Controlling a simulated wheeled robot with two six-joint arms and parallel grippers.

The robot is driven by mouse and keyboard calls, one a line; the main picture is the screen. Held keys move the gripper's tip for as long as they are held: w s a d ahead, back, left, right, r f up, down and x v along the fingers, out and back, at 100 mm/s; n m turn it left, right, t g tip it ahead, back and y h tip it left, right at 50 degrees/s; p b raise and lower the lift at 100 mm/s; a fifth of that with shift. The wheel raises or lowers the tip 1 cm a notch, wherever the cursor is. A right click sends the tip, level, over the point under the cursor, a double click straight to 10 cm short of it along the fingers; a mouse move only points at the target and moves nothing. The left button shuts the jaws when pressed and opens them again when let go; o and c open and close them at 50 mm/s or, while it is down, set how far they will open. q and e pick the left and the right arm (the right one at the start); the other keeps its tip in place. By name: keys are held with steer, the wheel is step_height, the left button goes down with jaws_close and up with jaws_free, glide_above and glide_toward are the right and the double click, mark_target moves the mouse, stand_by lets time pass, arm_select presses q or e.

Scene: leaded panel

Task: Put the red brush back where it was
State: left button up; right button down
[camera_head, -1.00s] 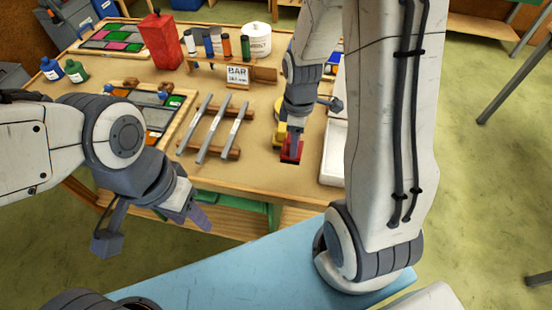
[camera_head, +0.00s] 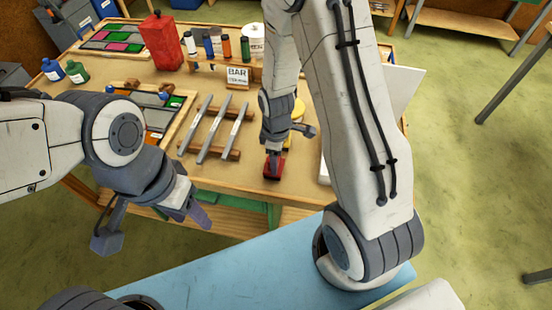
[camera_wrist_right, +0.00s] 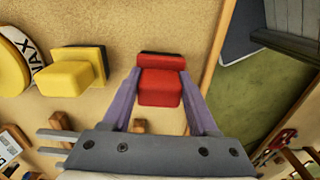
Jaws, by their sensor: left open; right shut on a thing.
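The red brush (camera_head: 273,168) is between the fingers of my right gripper (camera_head: 272,156), low over the front part of the table; I cannot tell whether it touches the top. In the right wrist view the two purple fingers are shut on the red brush (camera_wrist_right: 160,88), one on each side, and its dark bristle edge points away. A yellow brush (camera_wrist_right: 68,76) stands to its left there, apart from it; in the head view it is partly hidden behind my right arm. My left gripper (camera_head: 152,226) is open and empty, in front of the table's front edge.
A rack with metal bars (camera_head: 222,130) is left of the red brush, with a BAR sign (camera_head: 237,77) behind. A round yellow wax tin (camera_wrist_right: 14,62) is beyond the yellow brush. A red can (camera_head: 161,42) and bottles stand further back. The table edge is close on the brush's near side.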

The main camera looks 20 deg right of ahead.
steer(key=shift+f, duration=0.2)
steer(key=shift+c, duration=0.8)
jaws_free()
steer(key=shift+r, duration=0.15)
step_height(320, 180, up, 11)
steer(key=shift+r+b, duration=0.2)
steer(key=shift+b, duration=0.15)
steer(key=s+a+r+m, duration=0.2)
steer(key=s+a+r, duration=0.2)
steer(key=s, duration=0.5)
steer(key=s+a+r+m+y, duration=0.1)
steer(key=s+a+r, duration=0.3)
steer(key=s+a, duration=0.4)
steer(key=shift+s+a+r+m, duration=0.15)
steer(key=shift+s+a+m, duration=0.25)
steer(key=shift+a+m, duration=0.1)
